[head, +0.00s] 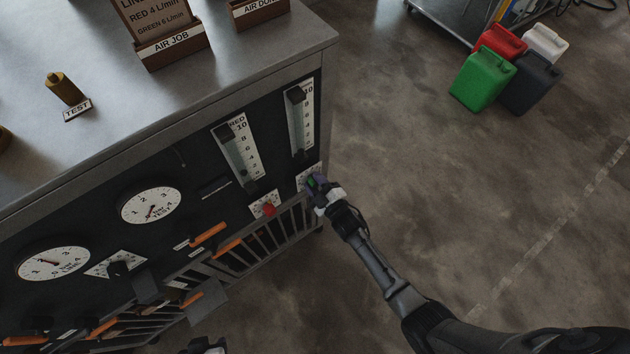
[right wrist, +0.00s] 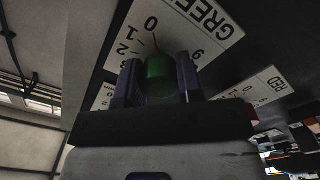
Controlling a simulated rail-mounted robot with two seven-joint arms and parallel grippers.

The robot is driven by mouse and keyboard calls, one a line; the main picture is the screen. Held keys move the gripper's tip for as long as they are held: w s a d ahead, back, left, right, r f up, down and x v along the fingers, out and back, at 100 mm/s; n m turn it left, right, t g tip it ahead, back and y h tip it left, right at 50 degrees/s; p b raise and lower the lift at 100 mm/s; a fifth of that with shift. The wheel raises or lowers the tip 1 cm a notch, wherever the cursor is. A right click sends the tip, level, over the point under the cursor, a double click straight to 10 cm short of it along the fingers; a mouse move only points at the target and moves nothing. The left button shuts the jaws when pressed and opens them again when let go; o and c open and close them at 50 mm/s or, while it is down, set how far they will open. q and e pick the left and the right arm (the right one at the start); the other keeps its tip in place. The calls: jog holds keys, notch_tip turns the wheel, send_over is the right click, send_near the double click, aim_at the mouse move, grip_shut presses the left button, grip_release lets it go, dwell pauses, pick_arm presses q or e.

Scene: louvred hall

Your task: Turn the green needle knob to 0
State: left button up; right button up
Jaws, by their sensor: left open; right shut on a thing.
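The green needle knob (right wrist: 159,76) sits on a white dial plate marked GREEN (right wrist: 190,30) in the right wrist view. A thin red line above the knob points close to the 0. My right gripper (right wrist: 155,82) is shut on the knob, one finger on each side. In the head view the right gripper (head: 317,186) is at the lower right of the panel and mostly hides the green dial plate. A small part of my left gripper (head: 208,346) shows at the bottom edge; its fingertips are unclear.
The red knob (head: 269,210) is just left of the right gripper. Above are the red flow tube (head: 236,150) and another flow tube (head: 300,120). Orange-handled levers (head: 208,233) and round gauges (head: 151,205) are further left. Floor to the right is clear up to several jerrycans (head: 482,80).

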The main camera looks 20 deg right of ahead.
dwell(0.4)
jog(key=o, duration=0.9)
jog(key=v, duration=1.4)
jog(key=shift+w+p, duration=0.1)
jog(key=shift+p, duration=0.3)
